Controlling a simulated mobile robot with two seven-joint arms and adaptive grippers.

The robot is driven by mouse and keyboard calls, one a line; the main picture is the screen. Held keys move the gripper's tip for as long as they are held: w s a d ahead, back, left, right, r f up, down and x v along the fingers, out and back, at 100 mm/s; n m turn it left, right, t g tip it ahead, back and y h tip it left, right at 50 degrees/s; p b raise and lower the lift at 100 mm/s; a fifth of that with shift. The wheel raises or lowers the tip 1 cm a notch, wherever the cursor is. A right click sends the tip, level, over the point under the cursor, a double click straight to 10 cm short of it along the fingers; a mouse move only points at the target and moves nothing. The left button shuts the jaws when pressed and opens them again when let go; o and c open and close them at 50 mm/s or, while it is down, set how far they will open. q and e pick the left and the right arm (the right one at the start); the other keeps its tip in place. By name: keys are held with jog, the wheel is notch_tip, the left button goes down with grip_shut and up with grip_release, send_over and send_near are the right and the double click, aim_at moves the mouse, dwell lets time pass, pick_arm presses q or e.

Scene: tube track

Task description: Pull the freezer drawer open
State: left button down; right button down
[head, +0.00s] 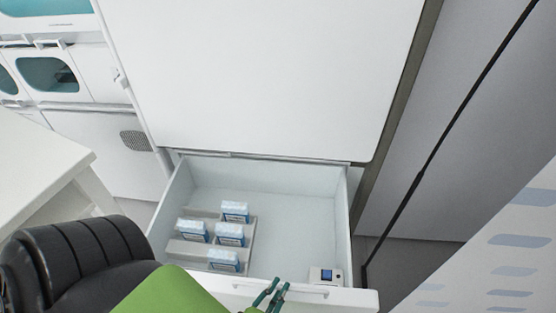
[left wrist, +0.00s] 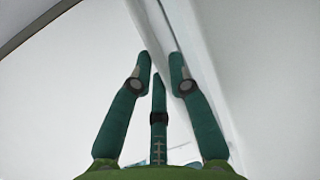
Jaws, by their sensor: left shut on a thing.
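The freezer drawer (head: 345,215) is pulled out below the large white freezer door (head: 260,70), so its inside shows from above. A thin white handle (head: 310,290) runs along the top of its front. The fingers hide part of the handle. My right gripper is not in view.
Several small white-and-blue boxes (head: 229,234) stand in a grey rack at the drawer's left. A small device with a dark screen (head: 326,276) sits at its front right. A white table (head: 35,165) is at the left, a grey cabinet (head: 450,120) at the right.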

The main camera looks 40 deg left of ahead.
pick_arm(q)
jog(key=c, duration=1.1)
grip_release()
jog(key=shift+c, duration=0.2)
jog(key=v, duration=1.2)
